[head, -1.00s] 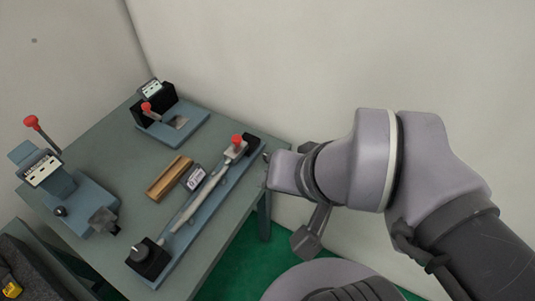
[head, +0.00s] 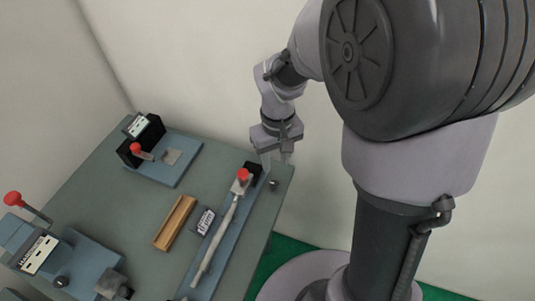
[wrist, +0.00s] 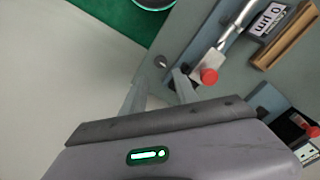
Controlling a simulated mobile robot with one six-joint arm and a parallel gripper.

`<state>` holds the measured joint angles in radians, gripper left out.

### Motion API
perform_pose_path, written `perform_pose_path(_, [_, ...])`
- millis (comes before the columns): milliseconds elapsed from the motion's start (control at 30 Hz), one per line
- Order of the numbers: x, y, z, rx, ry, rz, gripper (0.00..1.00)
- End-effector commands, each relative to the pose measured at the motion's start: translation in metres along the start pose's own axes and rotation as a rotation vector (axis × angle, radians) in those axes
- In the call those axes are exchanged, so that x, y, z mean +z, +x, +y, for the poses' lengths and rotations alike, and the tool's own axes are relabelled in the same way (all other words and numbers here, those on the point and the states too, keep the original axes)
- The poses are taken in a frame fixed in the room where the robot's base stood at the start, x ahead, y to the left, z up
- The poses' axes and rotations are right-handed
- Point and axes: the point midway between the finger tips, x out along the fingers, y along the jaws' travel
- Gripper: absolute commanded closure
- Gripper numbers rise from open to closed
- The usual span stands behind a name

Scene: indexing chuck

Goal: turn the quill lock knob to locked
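My gripper (head: 276,160) points down at the far right corner of the table, just behind a small round grey knob (head: 275,184). In the wrist view its two fingers (wrist: 160,92) are apart with nothing between them, and the same knob (wrist: 160,61) shows just beyond the tips, apart from them. The knob sits beside a black block (head: 253,170) at the end of a long blue base (head: 207,262) that carries a metal rod and a red ball (head: 242,175). No marking shows which knob is the quill lock or how it is set.
A rear fixture with a red knob (head: 135,148) stands at the back. A left fixture (head: 40,254) has a red-tipped lever (head: 13,198). A wooden block (head: 176,222) and a small label display (head: 205,221) lie mid-table. A wall is close behind the gripper.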

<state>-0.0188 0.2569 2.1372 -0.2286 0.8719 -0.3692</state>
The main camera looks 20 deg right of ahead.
Motion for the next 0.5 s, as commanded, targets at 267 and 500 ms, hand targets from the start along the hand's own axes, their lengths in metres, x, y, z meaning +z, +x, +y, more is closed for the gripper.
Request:
perform_pose_path(267, [0.001, 0.082, 0.0, -0.001, 0.0, -0.001, 0.64])
perform_pose_path(500, [0.0, 0.104, 0.0, -0.001, 0.001, 0.001, 0.64])
